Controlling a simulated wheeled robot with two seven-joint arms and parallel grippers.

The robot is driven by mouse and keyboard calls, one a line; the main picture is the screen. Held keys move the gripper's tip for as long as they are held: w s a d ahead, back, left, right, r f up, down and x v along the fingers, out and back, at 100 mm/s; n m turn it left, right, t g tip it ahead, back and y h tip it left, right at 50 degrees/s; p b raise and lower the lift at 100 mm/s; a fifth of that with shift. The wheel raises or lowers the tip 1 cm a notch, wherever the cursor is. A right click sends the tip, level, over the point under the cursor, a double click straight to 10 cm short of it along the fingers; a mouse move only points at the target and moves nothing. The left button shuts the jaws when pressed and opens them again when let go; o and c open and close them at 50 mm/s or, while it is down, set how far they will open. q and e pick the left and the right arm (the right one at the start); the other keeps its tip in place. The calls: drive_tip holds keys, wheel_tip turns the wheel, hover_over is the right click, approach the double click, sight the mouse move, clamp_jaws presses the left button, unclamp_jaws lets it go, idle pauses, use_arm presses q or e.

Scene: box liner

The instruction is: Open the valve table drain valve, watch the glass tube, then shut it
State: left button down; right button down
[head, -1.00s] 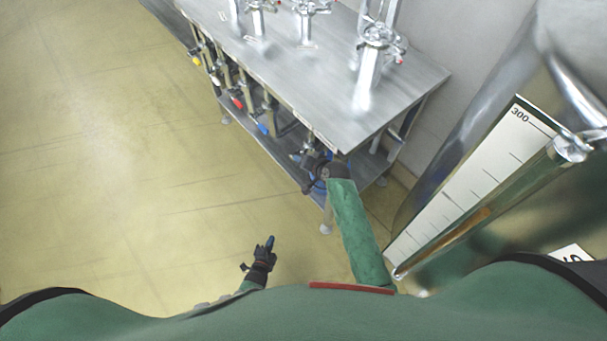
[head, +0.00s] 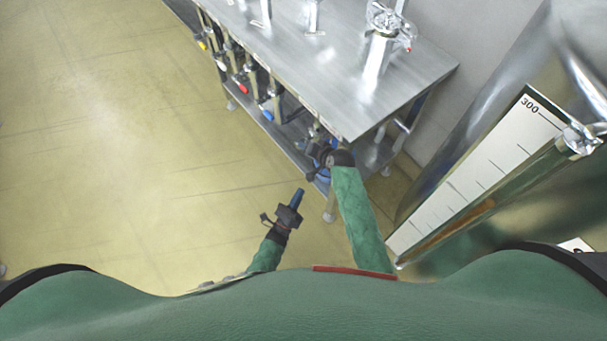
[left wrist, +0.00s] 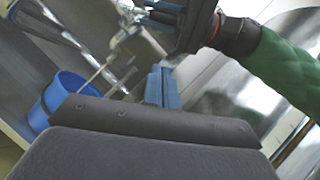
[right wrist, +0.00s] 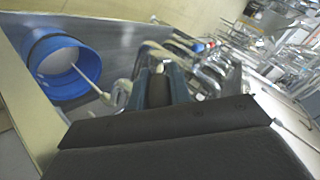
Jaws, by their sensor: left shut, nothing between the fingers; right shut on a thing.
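The steel valve table (head: 330,70) stands at the top of the head view, with a row of valves with coloured handles under its near edge. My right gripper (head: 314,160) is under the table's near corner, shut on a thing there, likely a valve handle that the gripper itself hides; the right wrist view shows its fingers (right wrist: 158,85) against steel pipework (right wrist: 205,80). My left gripper (head: 298,198) is shut and empty, below and left of the right one. Its blue fingertips (left wrist: 160,85) show in the left wrist view. The glass tube (head: 490,190) runs along a white scale marked 300 (head: 470,175).
A blue round container (right wrist: 60,65) sits on the lower shelf near the pipes; it also shows in the left wrist view (left wrist: 65,95). A large steel tank (head: 500,110) stands at the right. The yellow floor (head: 130,160) at the left is clear.

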use_arm(q)
drive_tip(key=a+r+x, duration=0.2)
drive_tip(key=x, duration=1)
drive_tip(key=shift+w, duration=0.3)
